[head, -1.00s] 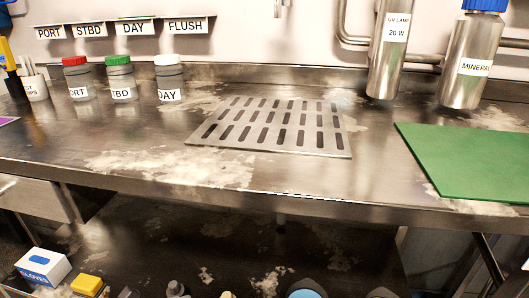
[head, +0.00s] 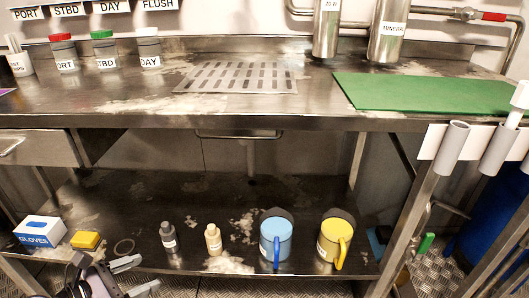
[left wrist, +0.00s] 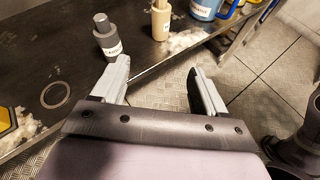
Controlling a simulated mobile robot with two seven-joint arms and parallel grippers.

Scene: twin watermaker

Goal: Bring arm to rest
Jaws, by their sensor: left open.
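My left gripper (head: 134,276) shows at the bottom left of the head view, low at the front edge of the lower shelf. In the left wrist view its two fingers (left wrist: 157,85) stand wide apart with nothing between them. Beyond the fingers are the shelf's front edge and the patterned metal floor. A grey bottle (left wrist: 107,38) with a label stands on the shelf just beyond the left finger, apart from it. My right gripper is in neither view.
The lower shelf (head: 130,190) holds a gloves box (head: 40,232), a yellow sponge (head: 85,240), a tan bottle (head: 213,240), a blue jug (head: 276,240) and a yellow jug (head: 335,240). Above is the steel counter (head: 150,95) with a green mat (head: 430,93). White tubes (head: 453,148) hang at right.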

